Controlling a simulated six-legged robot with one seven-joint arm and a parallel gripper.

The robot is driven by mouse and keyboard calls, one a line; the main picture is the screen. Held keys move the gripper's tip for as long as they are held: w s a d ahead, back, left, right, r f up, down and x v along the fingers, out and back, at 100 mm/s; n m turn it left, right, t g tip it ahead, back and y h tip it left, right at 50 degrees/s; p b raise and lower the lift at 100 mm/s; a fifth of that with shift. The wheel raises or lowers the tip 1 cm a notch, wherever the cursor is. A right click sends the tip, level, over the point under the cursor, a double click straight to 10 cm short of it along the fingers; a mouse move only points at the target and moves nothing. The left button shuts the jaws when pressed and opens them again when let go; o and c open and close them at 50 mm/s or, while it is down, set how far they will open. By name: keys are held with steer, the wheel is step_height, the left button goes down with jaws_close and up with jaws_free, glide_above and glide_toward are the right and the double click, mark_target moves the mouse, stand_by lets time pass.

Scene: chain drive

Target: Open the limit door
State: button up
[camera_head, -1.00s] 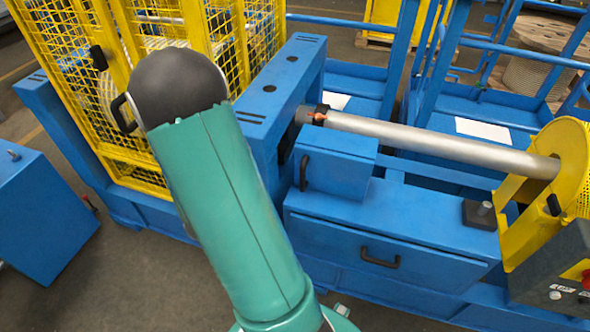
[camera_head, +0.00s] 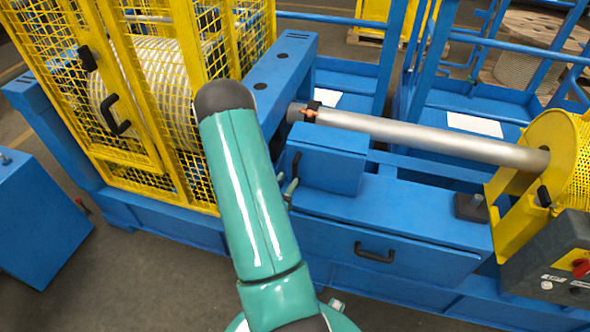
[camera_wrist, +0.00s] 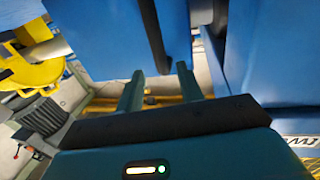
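No label marks the limit door. A small blue box (camera_head: 332,162) with a dark handle (camera_head: 297,160) on its left side stands on the blue machine frame. My gripper (camera_head: 292,178) is mostly behind my green arm; its finger ends show beside that handle. In the wrist view my gripper (camera_wrist: 160,72) has its two fingers apart. A dark upright bar (camera_wrist: 153,40) on a blue face (camera_wrist: 100,35) lies between the finger lines, just beyond the tips. I cannot tell whether they touch it.
A yellow mesh cage (camera_head: 130,80) with a black handle (camera_head: 117,116) stands at the left. A silver shaft (camera_head: 430,138) runs right to a yellow guard (camera_head: 553,150). A lower blue front has a black handle (camera_head: 374,253). A control box (camera_head: 560,260) is at lower right.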

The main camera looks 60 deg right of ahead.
mark_target(294, 171)
steer(key=d, duration=0.6)
steer(key=shift+d, duration=0.25)
steer(key=shift+s, duration=0.1)
jaws_close()
